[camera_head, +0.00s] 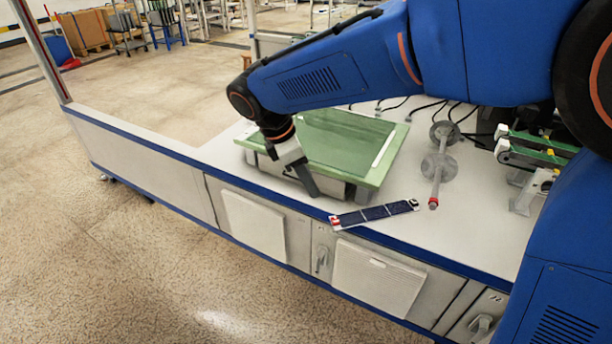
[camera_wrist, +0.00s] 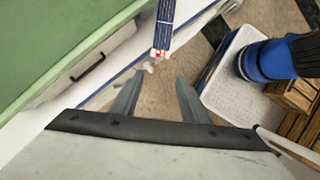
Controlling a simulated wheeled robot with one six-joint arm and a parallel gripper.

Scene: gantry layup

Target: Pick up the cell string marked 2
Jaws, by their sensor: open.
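The cell string (camera_head: 375,214) is a narrow dark blue strip lying near the front edge of the white bench top. A red-and-white tag is at its left end, and a black-and-white patch is at its right end. I cannot read its number. In the wrist view the string (camera_wrist: 165,30) runs from the top edge down to its red-and-white end, just beyond my fingertips. My gripper (camera_head: 312,190) points down left of the string, by the front of the green-framed fixture. In the wrist view my gripper (camera_wrist: 157,80) is open, with nothing between its fingers.
The green-framed fixture (camera_head: 372,176) holds a green pane with a pale strip near its right side. Green-belted rollers (camera_head: 535,150) are farther right. Bench room is clear between the string and spindle.

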